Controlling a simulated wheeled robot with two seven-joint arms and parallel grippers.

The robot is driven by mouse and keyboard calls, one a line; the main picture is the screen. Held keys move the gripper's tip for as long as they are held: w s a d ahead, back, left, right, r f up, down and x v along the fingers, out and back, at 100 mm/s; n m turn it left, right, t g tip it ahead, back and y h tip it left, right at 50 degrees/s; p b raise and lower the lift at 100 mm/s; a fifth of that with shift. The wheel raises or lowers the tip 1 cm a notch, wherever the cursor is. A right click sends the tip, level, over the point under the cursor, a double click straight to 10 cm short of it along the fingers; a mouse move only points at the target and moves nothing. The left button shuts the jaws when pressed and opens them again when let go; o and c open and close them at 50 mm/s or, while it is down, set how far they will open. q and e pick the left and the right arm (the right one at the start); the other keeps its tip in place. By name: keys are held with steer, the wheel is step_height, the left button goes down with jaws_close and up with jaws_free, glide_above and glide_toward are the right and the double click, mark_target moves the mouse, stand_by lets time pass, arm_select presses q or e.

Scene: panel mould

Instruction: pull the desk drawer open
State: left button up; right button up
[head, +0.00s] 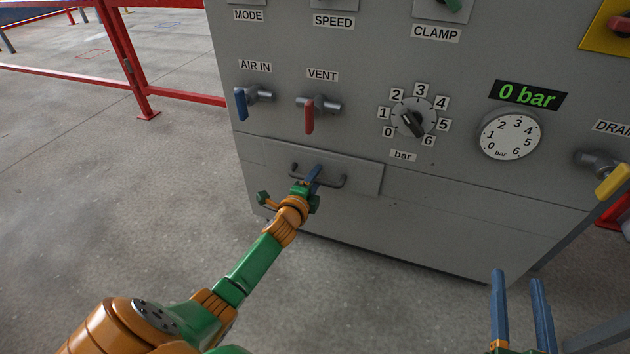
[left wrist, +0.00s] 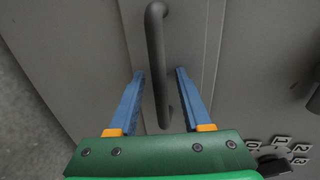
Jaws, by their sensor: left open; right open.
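The grey desk drawer (head: 362,178) is a flat panel low on the grey cabinet front, and it looks flush with that front. Its dark bar handle (head: 330,183) runs across the drawer face. My left gripper (head: 314,176) is at the handle. In the left wrist view the two blue fingers (left wrist: 158,75) are open, one on each side of the handle bar (left wrist: 157,50), with gaps showing. I cannot tell how deep the fingertips reach around the bar. My right gripper (head: 518,275) is open and empty at the lower right, away from the drawer.
Above the drawer are a blue AIR IN lever (head: 241,103), a red VENT lever (head: 309,118), a numbered dial (head: 413,118) and a gauge (head: 510,135). A yellow DRAIN lever (head: 612,181) sticks out at right. Red railing (head: 130,62) stands behind left. The concrete floor (head: 120,210) is clear.

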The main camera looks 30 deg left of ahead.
arm_select(q)
jaws_close()
stand_by(1.4)
